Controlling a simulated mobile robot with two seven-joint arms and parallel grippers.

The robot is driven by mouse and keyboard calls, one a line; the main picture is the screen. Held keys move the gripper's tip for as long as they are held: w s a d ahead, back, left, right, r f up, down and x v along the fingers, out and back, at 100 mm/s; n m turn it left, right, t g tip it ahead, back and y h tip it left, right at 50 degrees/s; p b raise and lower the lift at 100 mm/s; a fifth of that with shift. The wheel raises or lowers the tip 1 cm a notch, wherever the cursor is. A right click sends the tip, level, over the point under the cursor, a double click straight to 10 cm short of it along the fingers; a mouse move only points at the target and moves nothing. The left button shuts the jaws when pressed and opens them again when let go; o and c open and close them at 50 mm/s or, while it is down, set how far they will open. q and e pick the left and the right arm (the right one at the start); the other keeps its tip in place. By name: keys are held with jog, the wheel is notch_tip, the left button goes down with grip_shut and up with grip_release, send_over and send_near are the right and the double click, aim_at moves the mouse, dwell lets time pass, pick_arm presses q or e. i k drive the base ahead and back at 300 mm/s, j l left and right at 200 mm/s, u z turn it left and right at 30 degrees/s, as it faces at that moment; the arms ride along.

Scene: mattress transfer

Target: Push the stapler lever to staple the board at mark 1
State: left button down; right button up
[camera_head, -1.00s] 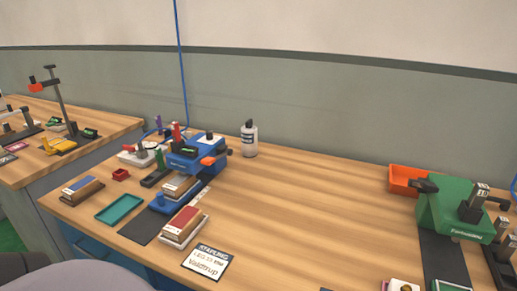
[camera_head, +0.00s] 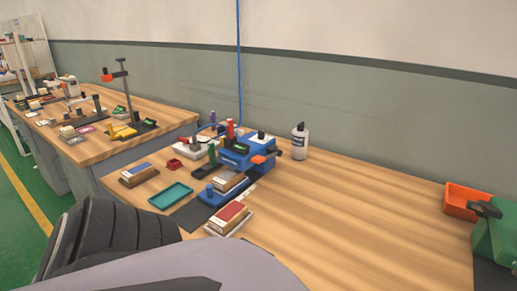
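A blue stapler machine (camera_head: 247,153) stands on the wooden table, left of the picture's middle. A lever with an orange end (camera_head: 261,159) sticks out at its right side. A small board-like block (camera_head: 229,181) with a pale top lies on the blue base under the head. I cannot tell whether it is fixed there, and mark 1 is too small to make out. A block with a red top (camera_head: 231,212) lies just in front, and one with a blue top (camera_head: 139,170) lies to the left. Neither of my grippers is in view.
A teal tray (camera_head: 170,195) lies left of the stapler and a white bottle (camera_head: 300,141) stands behind it to the right. An orange bin (camera_head: 464,203) and green machine (camera_head: 497,232) are at far right. The table between is clear. A black ribbed object (camera_head: 110,237) blocks the lower left.

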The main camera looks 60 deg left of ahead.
aim_at(257, 159)
jog(key=k+j, duration=0.8)
